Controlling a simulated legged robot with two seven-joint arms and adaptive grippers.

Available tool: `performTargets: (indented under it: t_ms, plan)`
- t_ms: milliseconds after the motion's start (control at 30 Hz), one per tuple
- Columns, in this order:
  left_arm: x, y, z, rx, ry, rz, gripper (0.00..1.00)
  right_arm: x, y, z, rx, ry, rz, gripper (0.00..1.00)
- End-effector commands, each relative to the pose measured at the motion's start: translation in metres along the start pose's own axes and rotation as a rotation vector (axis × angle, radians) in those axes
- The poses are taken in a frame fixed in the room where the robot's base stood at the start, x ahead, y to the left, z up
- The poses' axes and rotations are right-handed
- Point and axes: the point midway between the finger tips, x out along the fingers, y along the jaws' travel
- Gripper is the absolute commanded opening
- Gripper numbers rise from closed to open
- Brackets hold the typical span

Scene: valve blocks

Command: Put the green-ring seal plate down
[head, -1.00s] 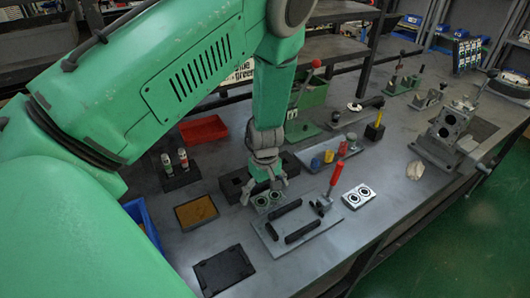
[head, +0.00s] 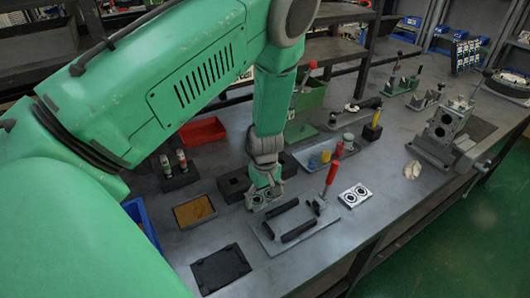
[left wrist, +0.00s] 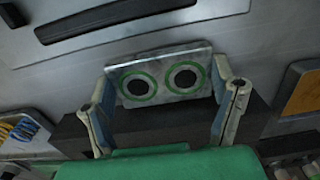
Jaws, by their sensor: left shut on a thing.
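The green-ring seal plate (left wrist: 158,73) is a flat grey metal plate with two dark holes, each circled by a green ring. In the left wrist view it spans between the two fingers of my left gripper (left wrist: 166,82), which is shut on it. In the head view my left gripper (head: 264,197) points down just behind the grey fixture plate (head: 268,240) with black bars. The seal plate is small there and mostly covered by the fingers. I cannot tell whether it touches the bench. My right gripper does not show.
A black block (head: 233,186) stands close beside my gripper. A red-handled clamp (head: 331,173) rises on the fixture. A black-ringed plate (head: 354,196) lies to its right. A tray with orange contents (head: 195,211) and a black flat tray (head: 221,269) lie at left. Bare bench lies between them.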

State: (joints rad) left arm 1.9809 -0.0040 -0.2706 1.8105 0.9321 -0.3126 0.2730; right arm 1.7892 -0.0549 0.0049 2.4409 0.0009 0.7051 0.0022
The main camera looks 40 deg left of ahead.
Motion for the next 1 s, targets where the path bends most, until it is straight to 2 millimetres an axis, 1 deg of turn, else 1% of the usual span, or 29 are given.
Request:
performTargets:
  t_ms: [33, 300, 400, 500, 667, 767, 867, 1000]
  plan:
    - [-0.011, 0.002, -0.001, 0.001, 0.004, 0.006, 0.38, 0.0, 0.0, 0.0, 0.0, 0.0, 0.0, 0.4]
    - [-0.067, 0.002, -0.002, 0.003, 0.005, 0.01, 0.38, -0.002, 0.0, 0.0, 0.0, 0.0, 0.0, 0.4]
    - [-0.082, 0.002, -0.002, 0.001, 0.004, 0.009, 0.38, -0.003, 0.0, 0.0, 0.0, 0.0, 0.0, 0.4]
    - [-0.091, 0.002, -0.002, 0.0, 0.005, 0.009, 0.38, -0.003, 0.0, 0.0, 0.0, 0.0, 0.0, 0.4]
    - [-0.094, 0.001, 0.0, 0.008, 0.003, 0.008, 0.38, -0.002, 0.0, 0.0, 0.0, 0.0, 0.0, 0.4]
    - [-0.088, -0.001, 0.012, 0.083, 0.0, 0.008, 0.38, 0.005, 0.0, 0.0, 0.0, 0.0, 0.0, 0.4]
    - [-0.078, -0.004, 0.038, 0.251, 0.0, 0.009, 0.38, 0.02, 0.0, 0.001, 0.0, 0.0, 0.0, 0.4]
    - [-0.064, -0.008, 0.082, 0.586, 0.004, 0.01, 0.38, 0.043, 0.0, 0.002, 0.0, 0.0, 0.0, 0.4]
